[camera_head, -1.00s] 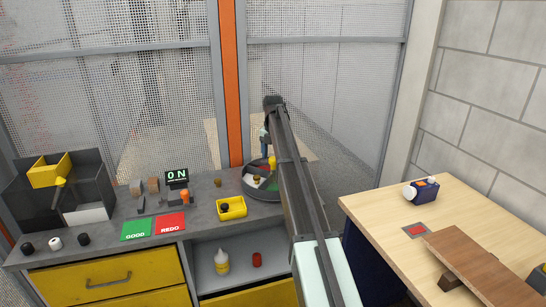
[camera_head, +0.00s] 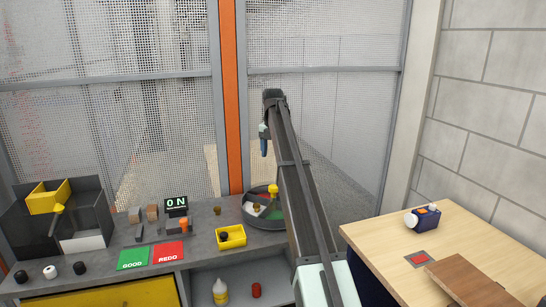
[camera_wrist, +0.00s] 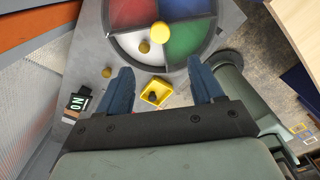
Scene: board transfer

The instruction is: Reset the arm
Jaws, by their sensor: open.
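My arm reaches forward over the workbench in the head view, and my gripper (camera_head: 264,146) hangs at its far end, above the bench and apart from it. In the wrist view my gripper (camera_wrist: 160,92) is open, with its two blue fingers wide apart and nothing between them in its grasp. Below the fingers lie the small yellow tray (camera_wrist: 157,92) with a dark item in it and the round sectored dish (camera_wrist: 125,17). A yellow knob (camera_wrist: 161,32) shows at the dish's middle.
The grey bench (camera_head: 200,218) holds a green GOOD pad (camera_head: 132,258), a red REDO pad (camera_head: 168,252), a yellow tray (camera_head: 231,236) and a dark bin (camera_head: 88,222) at left. A wooden table (camera_head: 390,250) stands at right. A mesh fence with an orange post (camera_head: 230,100) stands behind.

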